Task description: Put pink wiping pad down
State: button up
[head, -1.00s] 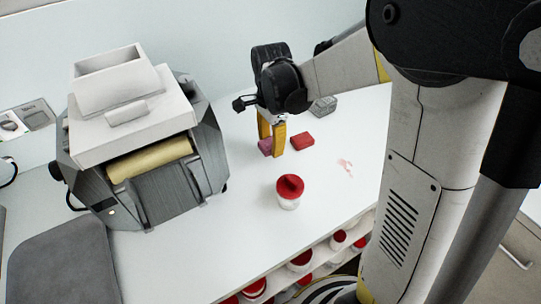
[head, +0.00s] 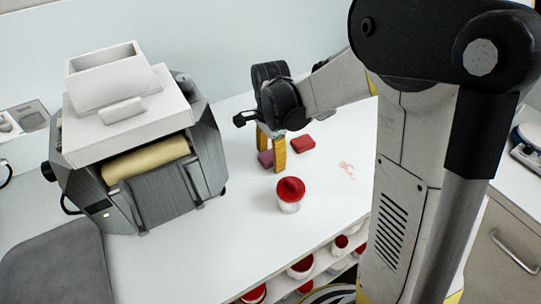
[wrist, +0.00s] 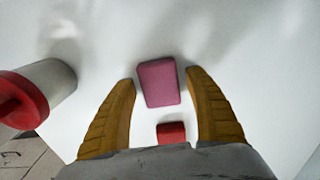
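The pink wiping pad (head: 266,158) is at the white counter top, in front of the roller machine's right side. In the wrist view the pad (wrist: 158,83) sits between my fingertips, with a narrow gap showing on each side. My gripper (head: 271,160) points down over the counter, its two yellow fingers on either side of the pad. It also shows in the wrist view (wrist: 160,78), open. The pad looks to rest on the counter, but its underside is hidden.
A red block (head: 302,145) lies just right of my gripper. A white cup with a red lid (head: 290,193) stands in front. The roller machine (head: 135,150) is to the left. Lidded jars (head: 302,268) fill a shelf below. Bare counter (head: 240,225) lies around the cup.

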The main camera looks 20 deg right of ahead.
aim_at(271, 156)
jog(key=shift+r, duration=0.1)
notch_tip(271, 156, up, 12)
jog(key=p, duration=0.5)
jog(key=s+r+n+t, duration=0.2)
jog(key=s+n+t, duration=0.1)
jog(key=s+n, duration=0.4)
jog(key=s+r+n+t, duration=0.3)
jog(key=s+n+t, duration=0.1)
jog(key=s+n, duration=0.4)
jog(key=shift+r+n, duration=0.3)
jog(key=shift+n, duration=0.1)
